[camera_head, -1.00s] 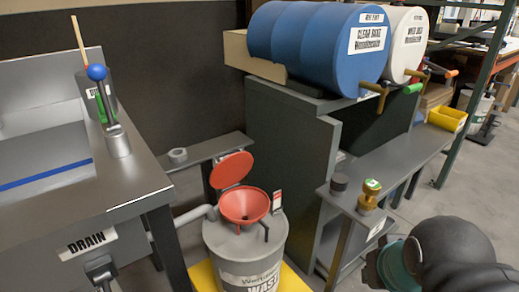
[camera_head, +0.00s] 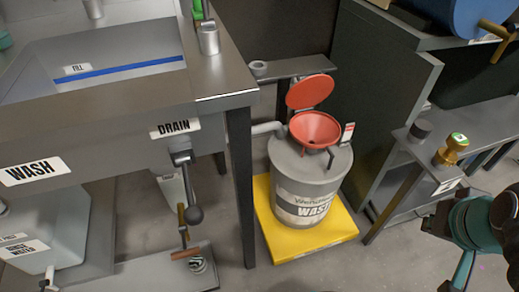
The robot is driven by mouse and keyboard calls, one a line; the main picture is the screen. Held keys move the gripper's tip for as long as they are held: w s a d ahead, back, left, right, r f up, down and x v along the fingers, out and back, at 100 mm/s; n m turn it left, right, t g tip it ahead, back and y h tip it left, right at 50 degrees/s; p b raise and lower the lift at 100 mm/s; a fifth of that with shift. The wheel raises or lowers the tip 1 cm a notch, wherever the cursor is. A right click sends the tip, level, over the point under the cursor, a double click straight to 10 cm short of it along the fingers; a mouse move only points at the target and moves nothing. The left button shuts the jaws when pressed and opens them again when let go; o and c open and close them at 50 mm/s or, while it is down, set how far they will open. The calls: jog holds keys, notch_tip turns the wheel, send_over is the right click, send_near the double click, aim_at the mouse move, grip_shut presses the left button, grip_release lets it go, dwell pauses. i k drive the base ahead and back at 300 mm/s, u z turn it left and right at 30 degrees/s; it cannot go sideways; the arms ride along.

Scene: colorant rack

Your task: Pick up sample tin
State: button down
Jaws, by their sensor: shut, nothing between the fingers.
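No thing in view is clearly marked as the sample tin. A small round can with a dark and light pattern (camera_head: 198,263) sits low under the wash sink, on a grey shelf (camera_head: 150,275); it is too small to tell whether it is the tin. A plain metal cylinder (camera_head: 208,40) stands on the sink's right rim. A dark short cylinder (camera_head: 420,130) stands on the right bench. My arm shows at the right edge, but my gripper's fingertips are out of view.
A grey waste drum (camera_head: 300,190) with an open red funnel (camera_head: 315,130) stands on a yellow base (camera_head: 285,245). The wash sink (camera_head: 100,140) has a drain lever (camera_head: 195,214). Floor between drum and bench is clear.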

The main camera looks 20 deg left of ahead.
aim_at(197, 264)
jog(key=u, duration=3.45)
